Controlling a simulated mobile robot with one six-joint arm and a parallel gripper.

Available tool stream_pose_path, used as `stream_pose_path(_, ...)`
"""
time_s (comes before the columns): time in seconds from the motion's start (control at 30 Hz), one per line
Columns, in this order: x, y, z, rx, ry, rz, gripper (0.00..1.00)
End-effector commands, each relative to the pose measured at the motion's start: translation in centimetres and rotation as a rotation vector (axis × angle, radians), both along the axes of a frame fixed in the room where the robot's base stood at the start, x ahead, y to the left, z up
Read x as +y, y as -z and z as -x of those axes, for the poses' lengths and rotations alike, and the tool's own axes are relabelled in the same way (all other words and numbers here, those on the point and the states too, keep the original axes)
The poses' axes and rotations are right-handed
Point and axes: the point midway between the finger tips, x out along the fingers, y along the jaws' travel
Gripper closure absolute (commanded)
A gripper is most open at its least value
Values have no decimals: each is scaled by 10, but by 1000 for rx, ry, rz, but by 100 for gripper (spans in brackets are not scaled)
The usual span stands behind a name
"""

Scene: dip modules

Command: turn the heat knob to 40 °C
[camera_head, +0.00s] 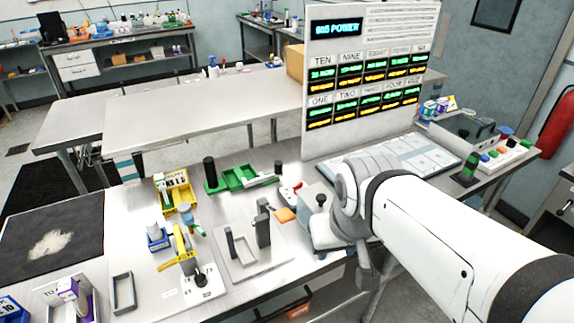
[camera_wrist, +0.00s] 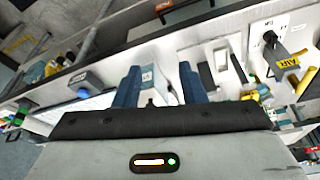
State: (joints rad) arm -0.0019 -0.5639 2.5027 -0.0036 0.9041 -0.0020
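In the wrist view my gripper (camera_wrist: 160,75) has its two blue fingers apart. The space between them shows a pale panel, and no held object is visible. A small dark stub shows low between the fingers. In the head view my white arm reaches in from the right and its end hides part of a grey box. A black knob (camera_head: 320,200) stands upright on that box, just left of my wrist. I cannot tell if it is the heat knob. No 40 °C mark or temperature scale is readable, and my fingertips are hidden in the head view.
A tall display board (camera_head: 365,75) stands behind my arm. A yellow-handled AIR valve (camera_head: 185,250), a green tray (camera_head: 240,177) and a yellow rack (camera_head: 175,192) stand to the left. A grey instrument (camera_head: 465,128) is at the right. A dark mat (camera_head: 50,235) lies far left.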

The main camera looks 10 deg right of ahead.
Motion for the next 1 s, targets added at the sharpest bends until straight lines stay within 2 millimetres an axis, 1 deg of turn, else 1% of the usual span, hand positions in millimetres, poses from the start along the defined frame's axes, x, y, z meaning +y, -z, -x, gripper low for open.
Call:
stream_pose_path(0.03, 0, 0, 0, 1, -2, 1, 59)
stream_pose_path(0.1, 0, -2, -4, 3, -20, 6, 53)
stream_pose_path(0.17, -3, -4, -12, 11, -56, 17, 52)
stream_pose_path(0.2, -8, -7, -20, 17, -93, 29, 52)
stream_pose_path(0.27, -9, -11, -36, 31, -172, 51, 52)
stream_pose_path(0.37, -9, -19, -73, 60, -358, 99, 52)
stream_pose_path(0.4, -9, -21, -91, 72, -443, 120, 52)
stream_pose_path(0.47, -9, -22, -117, 89, -575, 150, 52)
stream_pose_path(0.5, -9, -22, -134, 101, -664, 168, 52)
stream_pose_path(0.57, -9, -20, -161, 116, -796, 194, 52)
stream_pose_path(0.6, -8, -17, -178, 127, -885, 209, 52)
stream_pose_path(0.67, -8, -11, -204, 140, -1017, 230, 52)
stream_pose_path(0.7, -8, -6, -221, 149, -1106, 243, 52)
stream_pose_path(0.77, -8, 3, -246, 161, -1239, 260, 52)
stream_pose_path(0.8, -8, 11, -263, 167, -1329, 270, 52)
stream_pose_path(0.87, -8, 24, -286, 176, -1462, 283, 52)
stream_pose_path(0.9, -8, 33, -302, 179, -1549, 291, 52)
stream_pose_path(1.0, -8, 56, -334, 185, -1748, 303, 52)
